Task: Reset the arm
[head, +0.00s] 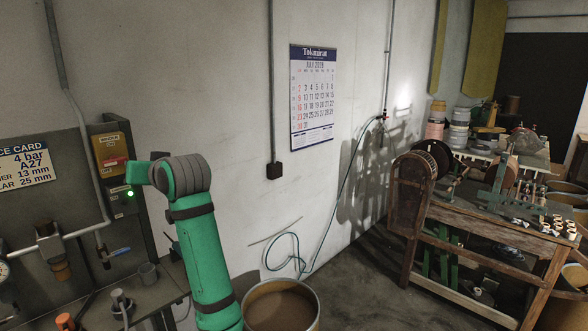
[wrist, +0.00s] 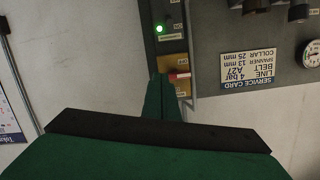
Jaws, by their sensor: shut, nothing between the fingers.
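My green arm rises at the left of the head view, and my gripper (head: 138,173) is beside a wall-mounted control box (head: 117,147) with a yellow upper part and a lit green lamp (head: 129,194). In the wrist view my gripper (wrist: 161,82) has its two green fingers together, with nothing between them. That view is upside down. The fingertips overlap the box's yellow part (wrist: 183,72), next to a small red piece (wrist: 179,76). I cannot tell whether they touch it. The green lamp (wrist: 159,29) shows there too.
A grey panel with a service card (head: 24,165) and a pipe is at the left, above a bench with small cups (head: 148,273). A drum (head: 281,305) stands on the floor near my arm. A wooden workbench (head: 490,230) with spools is at the right. A calendar (head: 312,98) hangs between.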

